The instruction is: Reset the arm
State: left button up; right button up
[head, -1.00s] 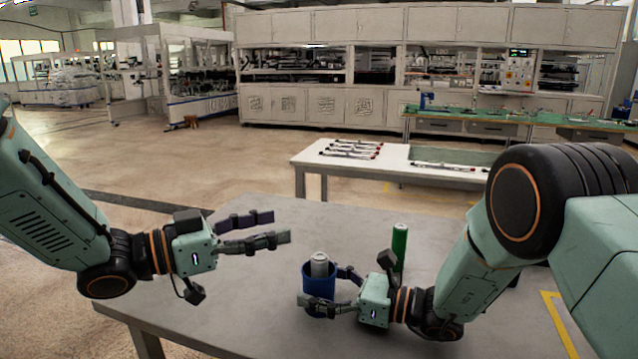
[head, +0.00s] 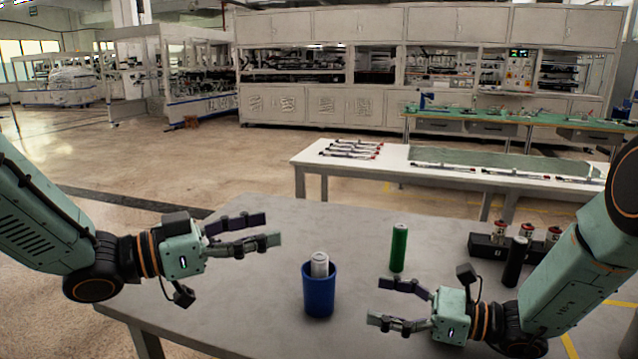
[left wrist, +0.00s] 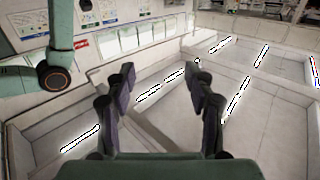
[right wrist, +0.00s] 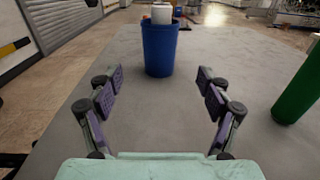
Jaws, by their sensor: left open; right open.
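My left gripper (head: 262,230) is open and empty above the left part of the grey table (head: 250,290). Its open fingers also show in the left wrist view (left wrist: 160,85). My right gripper (head: 376,302) is open and empty, low over the table and right of the blue cup (head: 319,293). In the right wrist view the open fingers (right wrist: 158,82) face the blue cup (right wrist: 160,50), which stands apart beyond them. A white and silver cylinder (head: 320,262) stands in the cup, its lower part hidden.
A green cylinder (head: 399,248) stands upright on the table behind my right gripper. A black cylinder (head: 515,262) and a black holder (head: 489,246) with several red-and-white cylinders are at the right. A white table (head: 400,165) stands behind. The table's left part is clear.

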jog(key=x, duration=1.2)
jog(key=shift+a, duration=0.25)
pick_arm(q)
send_over(325, 255)
jog(key=shift+f, duration=0.1)
pick_arm(e)
jog(key=shift+d, duration=0.2)
jog(key=shift+a, duration=0.1)
pick_arm(q)
notch_tip(325, 255, up, 6)
jog(key=shift+w+r, duration=0.2)
jog(key=shift+a, duration=0.1)
jog(key=shift+r, duration=0.1)
